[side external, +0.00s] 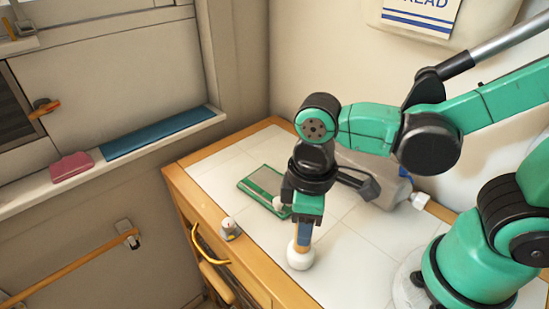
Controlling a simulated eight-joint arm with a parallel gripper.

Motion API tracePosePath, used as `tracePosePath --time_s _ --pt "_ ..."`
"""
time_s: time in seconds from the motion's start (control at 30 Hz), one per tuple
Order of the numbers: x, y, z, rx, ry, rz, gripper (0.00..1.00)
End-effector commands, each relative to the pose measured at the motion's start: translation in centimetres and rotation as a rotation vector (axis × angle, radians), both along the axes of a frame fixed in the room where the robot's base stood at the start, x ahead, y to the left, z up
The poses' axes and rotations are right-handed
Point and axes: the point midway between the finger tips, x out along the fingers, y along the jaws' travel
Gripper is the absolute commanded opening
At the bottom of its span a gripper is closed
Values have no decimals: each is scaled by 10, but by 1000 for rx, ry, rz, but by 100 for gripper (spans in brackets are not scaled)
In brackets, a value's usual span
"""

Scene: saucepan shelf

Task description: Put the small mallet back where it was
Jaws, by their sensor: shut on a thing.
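The small mallet has a round white head (301,256) and a short handle, brownish with a blue part (303,236). It is upright, head down, over the white tiled counter (345,270) near its front edge. My gripper (304,220) points down and is shut on the upper part of the handle. The fingers hide the top of the handle. I cannot tell whether the head touches the tiles or hangs just above them.
A green-framed flat object (258,186) lies behind my gripper. A grey container (385,185) lies behind to the right. A small pale object (230,229) sits at the counter's front edge. A ledge at left holds a blue strip (155,135) and a pink block (71,166).

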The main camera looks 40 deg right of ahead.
Motion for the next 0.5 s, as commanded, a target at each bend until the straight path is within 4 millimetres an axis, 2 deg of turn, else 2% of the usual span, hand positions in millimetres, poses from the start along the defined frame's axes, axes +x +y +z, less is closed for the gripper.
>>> tracePosePath --time_s 0.07,0.1,0.2,0.5 --pt "0 0 -2 0 0 0 0" --pt "0 0 -3 0 0 0 36" --pt "0 0 -2 0 0 0 65" --pt "0 0 -2 0 0 0 65"
